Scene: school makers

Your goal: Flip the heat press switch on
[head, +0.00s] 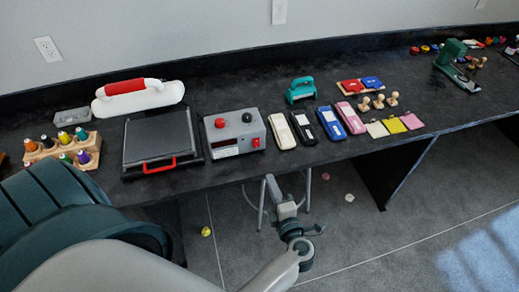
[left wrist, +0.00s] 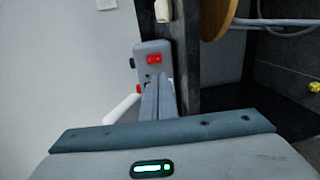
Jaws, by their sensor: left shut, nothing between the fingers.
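The heat press (head: 150,140) is a flat black press with a red front handle, on the dark counter. Its grey control box (head: 222,135) stands just to its right, and shows in the left wrist view too (left wrist: 145,48). A red switch (head: 254,142) is on the box's front face, and it also shows in the left wrist view (left wrist: 154,59). My left gripper (head: 271,181) is shut and empty, in front of the counter edge and below the box. In the left wrist view its fingers (left wrist: 159,80) point at the box, just short of the switch. My right gripper is out of view.
A red knob (head: 220,122) and a black knob (head: 246,117) are on the box top. A cream case (head: 281,131) and several other cases stand close to its right. A round brown stool seat (left wrist: 218,15) is at the right in the left wrist view.

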